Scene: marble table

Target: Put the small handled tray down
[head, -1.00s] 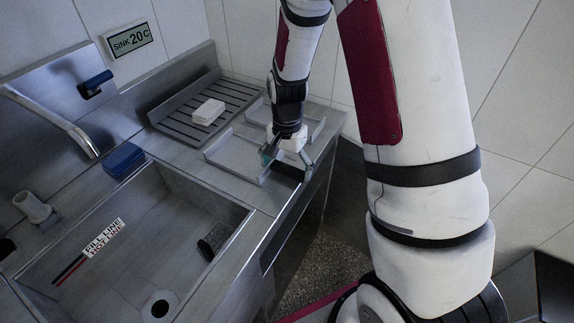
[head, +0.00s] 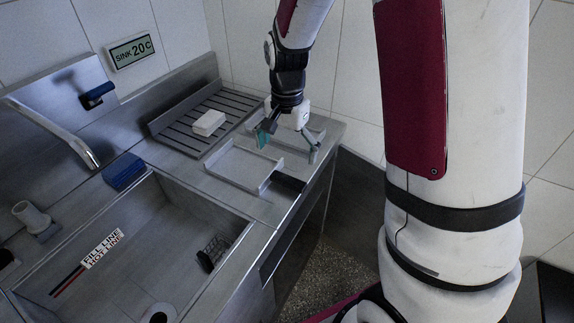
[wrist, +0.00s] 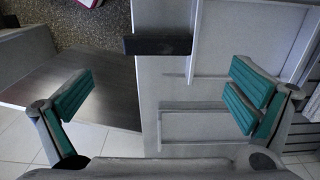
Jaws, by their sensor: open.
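The small handled tray (head: 238,165) is a shallow grey tray lying on the metal counter beside the sink. Its black handle (head: 288,182) points toward the counter's front edge. In the wrist view the tray (wrist: 240,42) is at the top, with the black handle (wrist: 157,45) at its left. My gripper (head: 288,148) is above the counter, behind and above the handle, with its teal-padded fingers spread wide. In the wrist view my gripper (wrist: 163,95) has nothing between its fingers, and the handle is beyond them, apart from both.
A second shallow grey tray (wrist: 200,125) lies behind the handled one, partly hidden by my gripper in the head view. A slatted drainboard (head: 180,130) carries a white block (head: 209,122). The sink basin (head: 150,225) opens at the front left, holding a dark mesh cup (head: 212,252).

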